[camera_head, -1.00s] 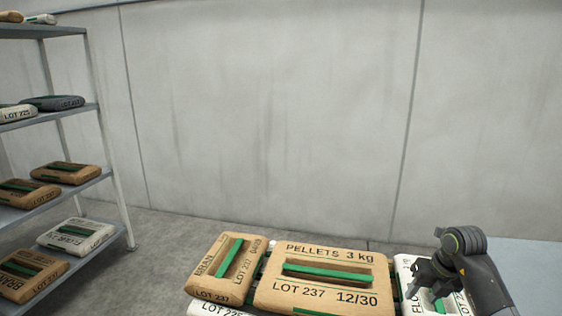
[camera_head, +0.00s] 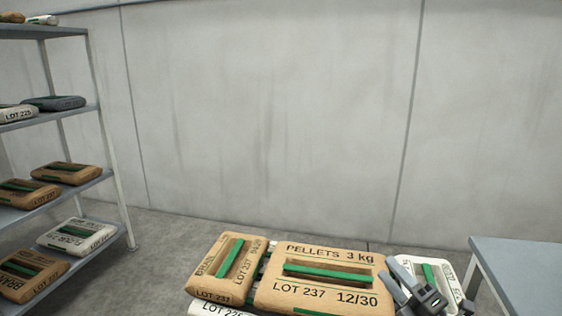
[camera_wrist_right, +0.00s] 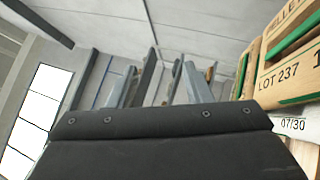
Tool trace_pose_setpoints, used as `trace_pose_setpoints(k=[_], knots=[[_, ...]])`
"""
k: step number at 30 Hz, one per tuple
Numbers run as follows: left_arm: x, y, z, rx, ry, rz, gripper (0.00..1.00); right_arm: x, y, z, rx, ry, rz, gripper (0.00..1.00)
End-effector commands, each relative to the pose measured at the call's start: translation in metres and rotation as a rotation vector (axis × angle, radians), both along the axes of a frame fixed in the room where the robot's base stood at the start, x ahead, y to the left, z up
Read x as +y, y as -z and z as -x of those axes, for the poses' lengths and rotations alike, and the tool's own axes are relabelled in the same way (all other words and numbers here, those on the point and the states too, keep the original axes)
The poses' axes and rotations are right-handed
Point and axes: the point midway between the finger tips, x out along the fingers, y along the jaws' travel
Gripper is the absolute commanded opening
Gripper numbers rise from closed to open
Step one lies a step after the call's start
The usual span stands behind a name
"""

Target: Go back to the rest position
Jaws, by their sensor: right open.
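My right gripper (camera_head: 390,272) is at the bottom right of the head view, its two fingers apart and pointing up and left. It is open and empty, in front of the right edge of the tan pellets sack (camera_head: 330,257) and the white sack (camera_head: 447,272). Whether it touches them I cannot tell. The pellets sack has a green strip and lies on the stack between a tan bran sack (camera_head: 228,268) and the white sack. The right wrist view shows part of the stack at its right edge. My left gripper is out of view.
A grey shelf rack (camera_head: 122,212) with several sacks stands on the left. A grey-blue table (camera_head: 525,262) stands at the right edge. A white lower sack (camera_head: 215,308) shows under the bran sack. Bare floor lies between rack and stack.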

Motion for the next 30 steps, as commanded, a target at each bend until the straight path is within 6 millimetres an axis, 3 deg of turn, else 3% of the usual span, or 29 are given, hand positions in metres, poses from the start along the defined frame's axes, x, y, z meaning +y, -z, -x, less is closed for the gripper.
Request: trace_pose_setpoints(k=[4, 8, 12, 16, 20, 24, 30], knots=[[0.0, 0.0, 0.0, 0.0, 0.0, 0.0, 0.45, -0.042, -0.002, 0.024, 0.026, 0.172, -0.304, 0.45], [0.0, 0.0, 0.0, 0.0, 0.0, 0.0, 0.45, -0.081, 0.014, 0.046, 0.097, 0.337, -0.553, 0.45], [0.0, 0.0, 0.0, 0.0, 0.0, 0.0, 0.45, -0.118, 0.049, 0.077, 0.225, 0.526, -0.8, 0.45], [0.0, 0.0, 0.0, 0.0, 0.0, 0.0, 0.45, -0.14, 0.093, 0.113, 0.388, 0.703, -1.002, 0.45], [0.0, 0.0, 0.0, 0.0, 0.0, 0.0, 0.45, -0.146, 0.142, 0.159, 0.594, 0.876, -1.172, 0.45], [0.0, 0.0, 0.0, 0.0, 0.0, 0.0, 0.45, -0.134, 0.187, 0.213, 0.846, 1.036, -1.304, 0.45], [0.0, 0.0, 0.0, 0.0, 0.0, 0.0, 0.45, -0.105, 0.223, 0.28, 1.156, 1.186, -1.391, 0.45]])
